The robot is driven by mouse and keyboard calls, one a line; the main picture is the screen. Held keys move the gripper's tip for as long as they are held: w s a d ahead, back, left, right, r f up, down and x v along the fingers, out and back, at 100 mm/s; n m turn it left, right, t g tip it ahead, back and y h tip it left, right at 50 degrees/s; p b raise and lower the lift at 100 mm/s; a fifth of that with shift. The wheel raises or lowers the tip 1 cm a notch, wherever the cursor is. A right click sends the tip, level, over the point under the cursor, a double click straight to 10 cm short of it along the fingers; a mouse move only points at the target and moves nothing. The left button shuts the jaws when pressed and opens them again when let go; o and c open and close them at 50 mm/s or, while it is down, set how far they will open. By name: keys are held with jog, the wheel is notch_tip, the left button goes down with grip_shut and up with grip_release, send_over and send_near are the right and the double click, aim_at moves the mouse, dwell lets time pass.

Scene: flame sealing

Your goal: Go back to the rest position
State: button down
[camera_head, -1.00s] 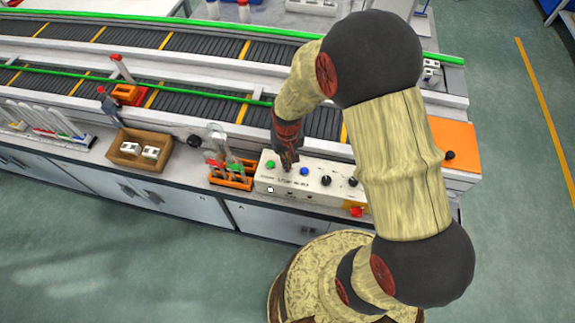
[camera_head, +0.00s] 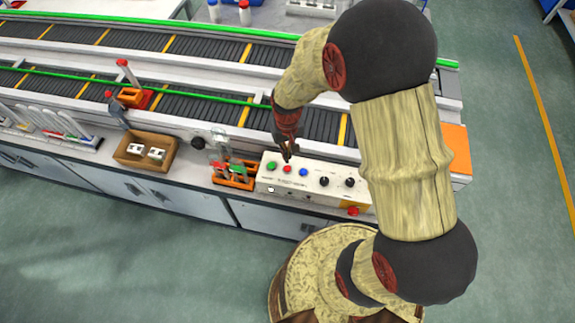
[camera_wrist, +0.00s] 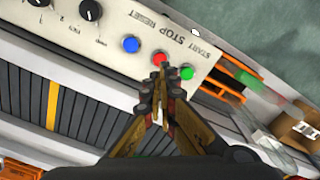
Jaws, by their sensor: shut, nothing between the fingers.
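My gripper (camera_head: 287,152) is shut and empty. In the head view it points down just above the white control box (camera_head: 262,186), close to its red button (camera_head: 287,168). The green button (camera_head: 271,166) and blue button (camera_head: 303,172) sit on either side of the red one. In the wrist view the shut fingertips (camera_wrist: 161,72) are in front of the red button (camera_wrist: 160,58), which shows just past them. The blue button (camera_wrist: 130,44) and green button (camera_wrist: 187,72) are clear. The labels START, STOP and RESET show beside the buttons.
An orange rack (camera_head: 234,183) with tools stands left of the box. A cardboard box (camera_head: 128,158) with white parts and a tube rack (camera_head: 60,142) stand farther left. The conveyor (camera_head: 190,106) with its green rail (camera_head: 160,90) runs behind. An orange panel (camera_head: 456,146) is at right.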

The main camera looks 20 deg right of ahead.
dwell(0.7)
jog(key=s+r+t+b, duration=0.2)
jog(key=s+r, duration=0.6)
jog(key=r, duration=0.4)
jog(key=s+r+t+b, duration=0.3)
jog(key=s+r+b, duration=0.2)
jog(key=r, duration=0.8)
jog(key=s, duration=0.3)
jog(key=shift+s+n+t, duration=0.25)
jog(key=shift+n+t, duration=0.05)
jog(key=shift+n, duration=0.1)
